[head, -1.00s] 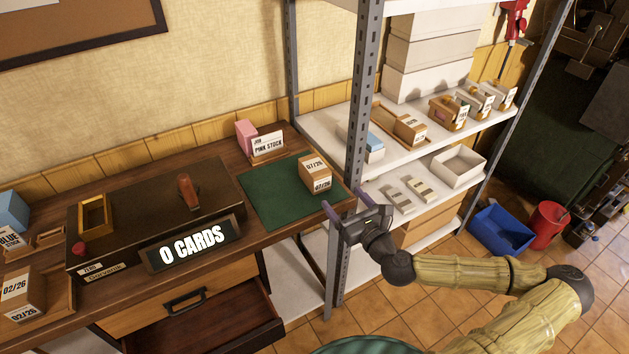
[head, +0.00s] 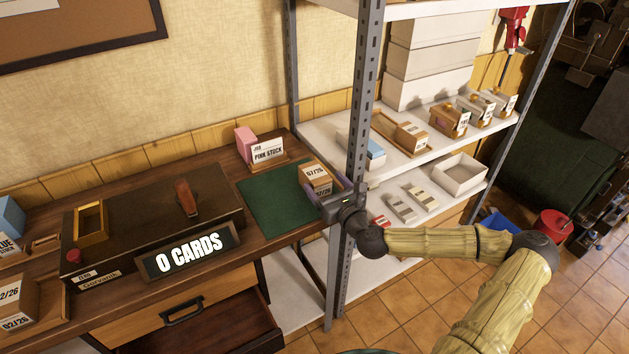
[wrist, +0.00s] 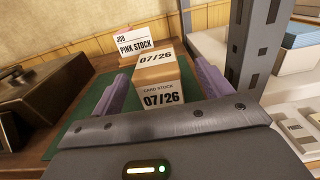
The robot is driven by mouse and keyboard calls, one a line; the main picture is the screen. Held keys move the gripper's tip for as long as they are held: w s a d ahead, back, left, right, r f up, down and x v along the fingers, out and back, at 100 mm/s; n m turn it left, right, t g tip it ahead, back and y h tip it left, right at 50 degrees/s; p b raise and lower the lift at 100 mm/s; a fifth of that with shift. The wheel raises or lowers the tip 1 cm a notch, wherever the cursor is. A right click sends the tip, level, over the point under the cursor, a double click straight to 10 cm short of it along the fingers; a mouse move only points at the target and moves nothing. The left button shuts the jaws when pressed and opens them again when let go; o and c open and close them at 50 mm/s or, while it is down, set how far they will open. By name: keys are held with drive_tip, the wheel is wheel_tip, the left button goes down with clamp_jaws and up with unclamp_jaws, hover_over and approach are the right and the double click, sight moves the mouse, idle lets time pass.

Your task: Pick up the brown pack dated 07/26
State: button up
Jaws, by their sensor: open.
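The brown pack (head: 316,175) dated 07/26 stands on the right part of the green mat (head: 262,208) on the desk. In the wrist view the pack (wrist: 157,70) shows "CARD STOCK" and 07/26 on its white label. My gripper (head: 327,188) is open and low over the mat's right edge. In the wrist view its two purple fingers (wrist: 158,92) stand one on each side of the pack, with a gap visible on the left. I cannot tell whether the right finger touches it. The pack's lower front is partly hidden by my gripper.
A grey shelf post (head: 357,120) rises close to my gripper on the right. A pink stock card (head: 267,151) and pink block stand behind the mat. A dark box with the "0 CARDS" sign (head: 187,255) is to the left. Another pack dated 02/26 (head: 12,303) stands at far left.

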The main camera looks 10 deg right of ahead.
sight(316, 178)
drive_tip(key=x, duration=0.2)
drive_tip(key=f+p+x, duration=0.1)
drive_tip(key=x, duration=0.2)
drive_tip(key=shift+a, duration=0.3)
drive_tip(key=shift+c, duration=0.2)
drive_tip(key=c, duration=1.2)
wheel_tip(316, 178, up, 10)
drive_tip(key=shift+r, duration=0.1)
